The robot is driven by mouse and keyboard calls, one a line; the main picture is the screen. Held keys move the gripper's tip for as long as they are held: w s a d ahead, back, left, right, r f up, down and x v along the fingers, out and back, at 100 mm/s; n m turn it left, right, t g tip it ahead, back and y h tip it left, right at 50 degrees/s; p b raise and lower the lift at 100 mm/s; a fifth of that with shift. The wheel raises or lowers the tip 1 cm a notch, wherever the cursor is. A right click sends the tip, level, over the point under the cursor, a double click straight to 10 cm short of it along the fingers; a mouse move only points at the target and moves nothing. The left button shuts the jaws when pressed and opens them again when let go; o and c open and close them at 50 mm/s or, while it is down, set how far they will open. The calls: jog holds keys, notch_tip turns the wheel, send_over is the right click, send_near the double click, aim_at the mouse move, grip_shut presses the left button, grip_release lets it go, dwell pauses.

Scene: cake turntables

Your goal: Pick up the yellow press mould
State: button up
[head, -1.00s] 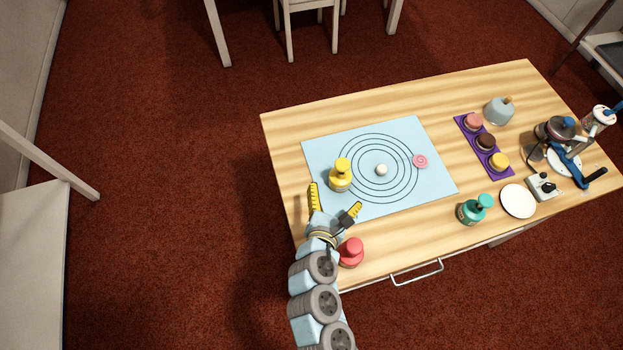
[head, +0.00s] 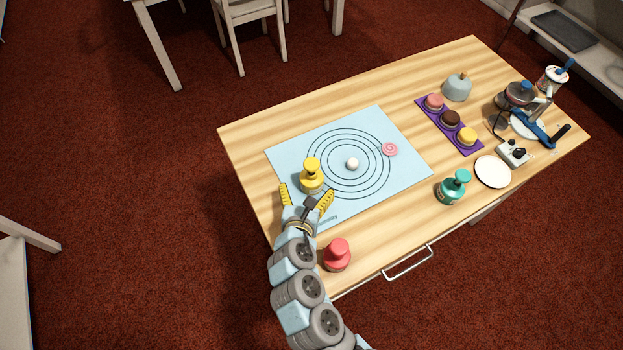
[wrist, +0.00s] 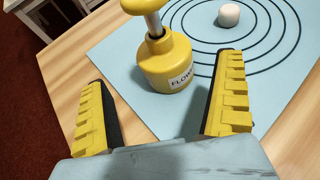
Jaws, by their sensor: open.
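The yellow press mould (head: 312,177) stands upright on the left part of the light blue mat (head: 388,186). In the wrist view the mould (wrist: 167,66) shows a round knob on top, a pale stem and a label that reads in part "FLOW". My gripper (head: 306,194) is open, with its yellow ridged fingers apart, just on the near side of the mould. In the wrist view the mould is ahead of and between the lines of the two fingers (wrist: 163,95). Nothing is held.
A red press mould (head: 337,255) stands beside my arm at the near edge. A white piece (head: 352,164) and a pink swirl (head: 390,149) are on the mat. A teal press mould (head: 454,187), white plate (head: 492,172) and purple tray (head: 462,147) are to the right.

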aim_at(310, 185)
jog(key=shift+d+b+x, duration=0.15)
jog(key=shift+b+x, duration=0.2)
jog(key=shift+x, duration=1)
jog(key=shift+d+b+x, duration=0.1)
jog(key=shift+b+x, duration=0.2)
jog(key=shift+x, duration=1.05)
jog(key=shift+r, duration=0.15)
jog(key=c, duration=1.2)
jog(key=shift+c, duration=0.7)
jog(key=shift+r, duration=0.1)
